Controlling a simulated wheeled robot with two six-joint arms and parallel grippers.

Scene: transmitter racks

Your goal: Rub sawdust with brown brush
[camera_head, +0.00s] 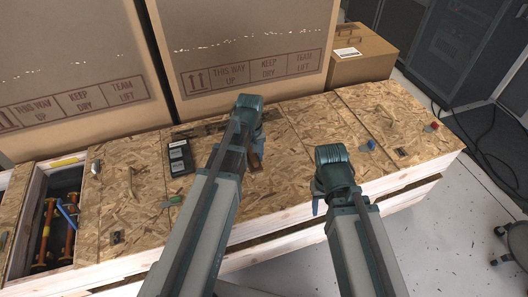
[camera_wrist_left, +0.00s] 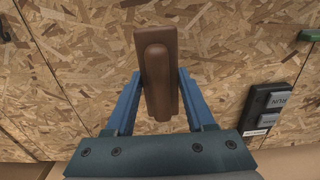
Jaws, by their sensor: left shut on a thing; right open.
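My left gripper (camera_head: 257,148) is shut on the brown brush (camera_wrist_left: 158,75), just over the chipboard crate top (camera_head: 285,195). The brush stands between the two blue fingers in the left wrist view. In the head view the brush (camera_head: 256,162) is small and partly hidden by the gripper; I cannot tell if it touches the board. No clear heap of sawdust stands out on the mottled board. Pale flecks (camera_head: 245,46) run in a line across the cardboard boxes; I cannot tell if they are sawdust. My right gripper (camera_head: 317,203) is open and empty near the crate's front edge.
Large cardboard boxes (camera_head: 240,75) stand behind. A black device (camera_head: 179,157) lies left of my left arm. An open compartment (camera_head: 60,215) with orange-handled tools is at the left. Small blue (camera_head: 371,144) and red (camera_head: 434,126) items lie on the right.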

